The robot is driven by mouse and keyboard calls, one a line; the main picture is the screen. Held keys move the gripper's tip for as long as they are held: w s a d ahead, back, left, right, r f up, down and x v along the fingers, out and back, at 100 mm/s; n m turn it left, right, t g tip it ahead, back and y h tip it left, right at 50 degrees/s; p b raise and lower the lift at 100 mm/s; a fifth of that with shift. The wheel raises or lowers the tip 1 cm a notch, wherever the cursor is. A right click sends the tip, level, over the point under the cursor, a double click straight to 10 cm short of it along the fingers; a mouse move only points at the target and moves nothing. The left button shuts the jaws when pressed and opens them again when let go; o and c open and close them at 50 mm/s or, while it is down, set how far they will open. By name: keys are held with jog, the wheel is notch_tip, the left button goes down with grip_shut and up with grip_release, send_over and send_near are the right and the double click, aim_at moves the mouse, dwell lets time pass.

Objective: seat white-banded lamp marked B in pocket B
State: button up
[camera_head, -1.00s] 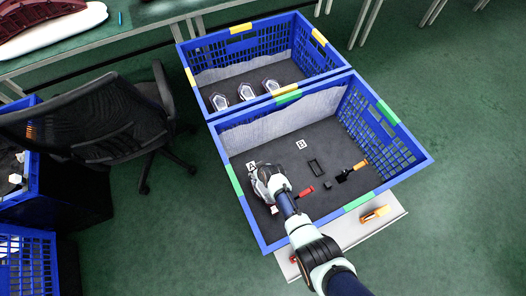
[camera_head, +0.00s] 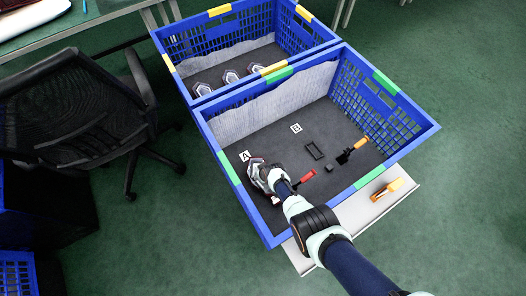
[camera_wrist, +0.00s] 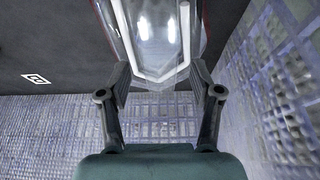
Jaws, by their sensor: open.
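A clear and red tail lamp (camera_head: 255,168) stands by marker A (camera_head: 244,156) in the near blue crate (camera_head: 216,152). In the wrist view the lamp (camera_wrist: 155,35) has a white band and lies between the open fingers of my gripper (camera_wrist: 160,80). My gripper (camera_head: 271,180) partly covers this lamp in the head view, and I cannot tell whether the fingers touch it. No letter on the lamp is readable. Marker B (camera_head: 296,128) lies on the dark floor of the same crate. The pocket itself cannot be made out.
Several lamps (camera_head: 230,76) stand in the far crate (camera_head: 172,75). Right of marker B lie a black frame (camera_head: 314,150), a small black block (camera_head: 329,168), a red-handled tool (camera_head: 305,176) and an orange-handled tool (camera_head: 359,143). Crate walls surround my gripper closely.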

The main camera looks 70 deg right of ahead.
grip_shut()
dwell(0.8)
